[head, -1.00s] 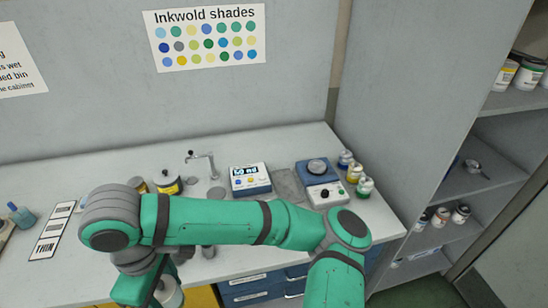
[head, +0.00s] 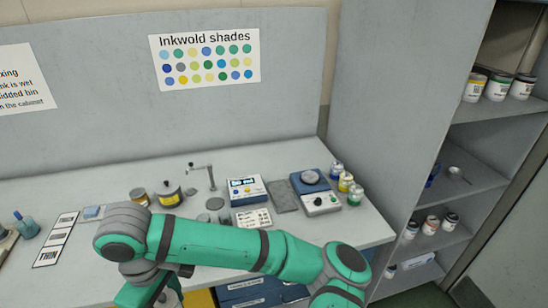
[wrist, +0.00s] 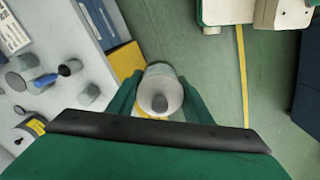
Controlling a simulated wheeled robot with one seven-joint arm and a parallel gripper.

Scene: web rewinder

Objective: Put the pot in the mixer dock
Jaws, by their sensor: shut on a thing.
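The pot (wrist: 160,92) is a pale round container with a grey knob on its lid, seen from above in the wrist view. My gripper (wrist: 158,100) is shut on it, with green fingers on either side. The pot is in front of the counter, above the floor. In the head view my arm hides most of the gripper. A blue unit with a round grey top and a front knob (head: 314,190) stands at the counter's right; it may be the mixer dock, but I cannot tell for sure. Its top holds no pot.
A white-and-blue display box (head: 247,190), a grey mat (head: 280,196) and a slim tap-like stand (head: 210,178) are on the counter. Small paint jars (head: 345,182) stand right of the blue unit. A shelf cabinet (head: 470,180) rises at the right.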

